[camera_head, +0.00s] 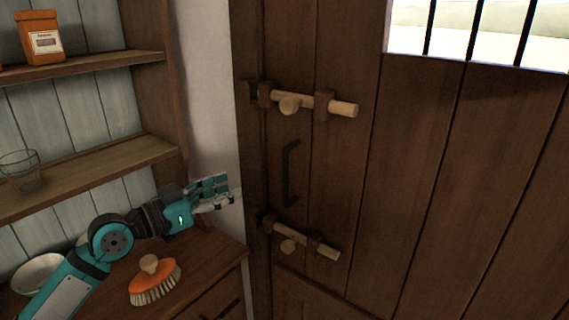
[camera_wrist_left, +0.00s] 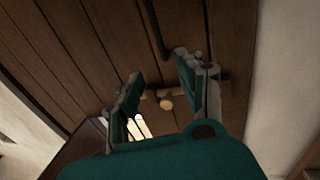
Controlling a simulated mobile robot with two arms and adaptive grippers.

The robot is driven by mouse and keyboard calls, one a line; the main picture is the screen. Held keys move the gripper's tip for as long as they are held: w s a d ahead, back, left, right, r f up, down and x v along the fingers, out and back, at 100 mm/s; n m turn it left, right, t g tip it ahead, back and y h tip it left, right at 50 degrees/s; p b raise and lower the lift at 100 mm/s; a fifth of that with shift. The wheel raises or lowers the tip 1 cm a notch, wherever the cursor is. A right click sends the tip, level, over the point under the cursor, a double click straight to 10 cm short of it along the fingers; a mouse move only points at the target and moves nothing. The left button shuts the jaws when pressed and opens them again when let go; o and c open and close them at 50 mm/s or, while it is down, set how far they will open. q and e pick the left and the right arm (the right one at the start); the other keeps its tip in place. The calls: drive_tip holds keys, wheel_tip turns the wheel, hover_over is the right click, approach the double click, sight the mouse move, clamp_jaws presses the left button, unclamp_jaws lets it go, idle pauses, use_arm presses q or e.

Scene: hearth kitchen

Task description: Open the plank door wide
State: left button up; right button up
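The plank door (camera_head: 415,150) is dark brown wood with a barred window, and it looks closed in its frame. It carries a black pull handle (camera_head: 289,172), an upper wooden bolt (camera_head: 340,107) and a lower wooden bolt (camera_head: 290,234), each with a round knob. I cannot tell whether either bolt's tip sits in its keeper. My left gripper (camera_head: 222,193) is left of the door, at about lower-bolt height, fingers pointing toward it. In the left wrist view its fingers (camera_wrist_left: 160,78) are apart and empty, with a wooden bolt (camera_wrist_left: 155,94) seen beyond them. My right gripper is out of view.
A wooden shelf unit (camera_head: 85,165) stands at the left, holding an orange jar (camera_head: 40,38) and a glass (camera_head: 20,172). On the counter below are a white bowl (camera_head: 36,273) and an orange brush (camera_head: 154,281), close to my left arm. A narrow pale wall (camera_head: 207,95) separates shelves and door.

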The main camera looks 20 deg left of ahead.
use_arm(q)
drive_tip(key=p+x, duration=0.6)
drive_tip(key=x, duration=1)
drive_tip(key=shift+r, duration=0.1)
drive_tip(key=shift+w+d, duration=0.25)
drive_tip(key=shift+w, duration=0.1)
clamp_jaws()
